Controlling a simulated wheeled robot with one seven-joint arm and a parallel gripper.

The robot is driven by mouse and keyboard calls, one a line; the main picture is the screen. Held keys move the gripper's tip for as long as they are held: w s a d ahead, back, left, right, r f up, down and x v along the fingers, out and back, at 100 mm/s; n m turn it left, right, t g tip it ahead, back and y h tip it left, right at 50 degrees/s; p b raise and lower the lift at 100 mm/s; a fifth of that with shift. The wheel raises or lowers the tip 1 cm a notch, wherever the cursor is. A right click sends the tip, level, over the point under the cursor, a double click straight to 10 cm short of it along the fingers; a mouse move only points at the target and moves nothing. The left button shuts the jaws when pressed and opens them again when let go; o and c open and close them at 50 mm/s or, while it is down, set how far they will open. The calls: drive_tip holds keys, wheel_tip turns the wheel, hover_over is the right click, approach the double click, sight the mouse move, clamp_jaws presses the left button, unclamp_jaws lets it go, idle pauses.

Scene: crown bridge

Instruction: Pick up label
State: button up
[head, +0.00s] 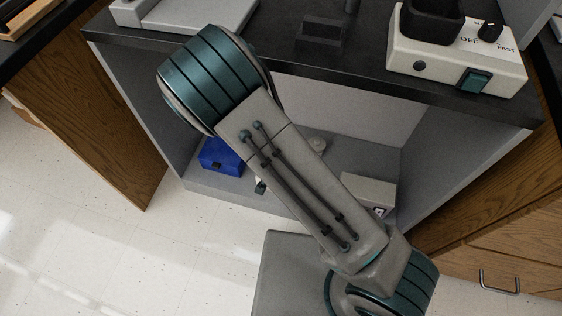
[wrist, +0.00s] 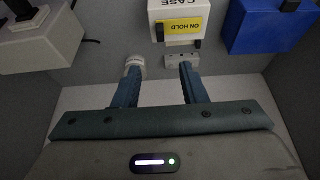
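A yellow label (wrist: 181,28) reading "ON HOLD" is on the face of a white case (wrist: 175,8) at the top of the wrist view. I cannot pick out the label in the head view, where my arm covers much of the shelf. My gripper (wrist: 160,68) has its two blue-grey fingers spread apart, with nothing held between them. The fingers point toward the case area, and the label lies beyond the fingertips, nearer the right finger. My gripper's fingers are hidden in the head view.
A blue box (head: 221,157) and a pale box (head: 368,192) stand on the low shelf. The dark countertop (head: 345,72) overhangs it, with side walls enclosing it.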

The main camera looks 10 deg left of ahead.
drive_tip(key=b+x, duration=0.3)
drive_tip(key=x, duration=0.5)
drive_tip(key=shift+d+f, duration=0.15)
drive_tip(key=shift+b+x, duration=1.55)
drive_tip(key=shift+x, duration=1.2)
drive_tip(key=shift+s+a, duration=0.25)
clamp_jaws()
